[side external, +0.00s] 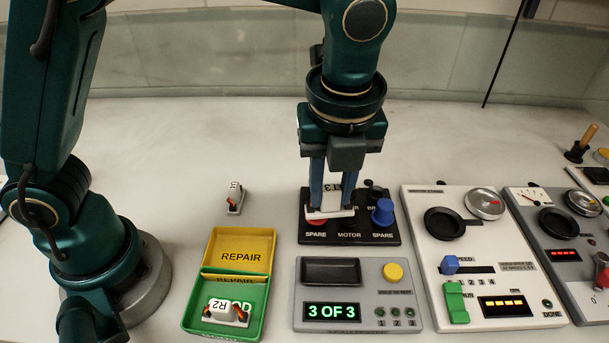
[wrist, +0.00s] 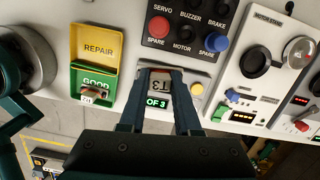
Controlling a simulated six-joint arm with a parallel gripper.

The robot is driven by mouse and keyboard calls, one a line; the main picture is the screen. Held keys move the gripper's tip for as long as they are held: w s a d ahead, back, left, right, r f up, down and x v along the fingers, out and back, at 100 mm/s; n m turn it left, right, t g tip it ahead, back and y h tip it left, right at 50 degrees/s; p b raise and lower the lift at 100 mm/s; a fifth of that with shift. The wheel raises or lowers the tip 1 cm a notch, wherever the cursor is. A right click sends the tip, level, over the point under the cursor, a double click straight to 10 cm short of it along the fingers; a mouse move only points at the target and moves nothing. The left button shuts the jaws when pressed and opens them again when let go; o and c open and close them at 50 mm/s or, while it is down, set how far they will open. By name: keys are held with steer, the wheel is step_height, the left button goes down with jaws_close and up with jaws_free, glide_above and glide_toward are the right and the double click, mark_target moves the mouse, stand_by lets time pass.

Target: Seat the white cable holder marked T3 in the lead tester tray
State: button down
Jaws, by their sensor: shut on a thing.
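My gripper (side external: 331,208) is shut on the white cable holder marked T3 (side external: 331,214). In the wrist view the holder covers the tray area, just above the lit display. In the side view the holder stands apart from the tray.
The yellow REPAIR bin (side external: 241,243) looks empty. Another white holder (side external: 235,200) lies on the bench. A black panel with red and blue knobs (side external: 349,237) stands behind the tester; a white box (side external: 480,250) stands right.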

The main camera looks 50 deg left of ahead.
steer(key=shift+m, duration=0.8)
steer(key=shift+s+d+f, duration=0.45)
steer(key=shift+d+f, duration=0.1)
steer(key=shift+f, duration=0.5)
steer(key=shift+s+d+f, duration=0.4)
steer(key=shift+d+f, duration=0.2)
steer(key=shift+f, duration=0.4)
steer(key=shift+s+d+f, duration=0.45)
steer(key=shift+d+f, duration=0.1)
steer(key=shift+f, duration=0.5)
steer(key=shift+f, duration=1.1)
stand_by(0.6)
steer(key=c, duration=0.5)
jaws_free()
steer(key=shift+c, duration=0.2)
steer(key=shift+r, duration=0.1)
steer(key=shift+s+d+r, duration=0.15)
steer(key=shift+r, duration=1.05)
steer(key=shift+s+d+r, duration=0.15)
steer(key=shift+r, duration=1.05)
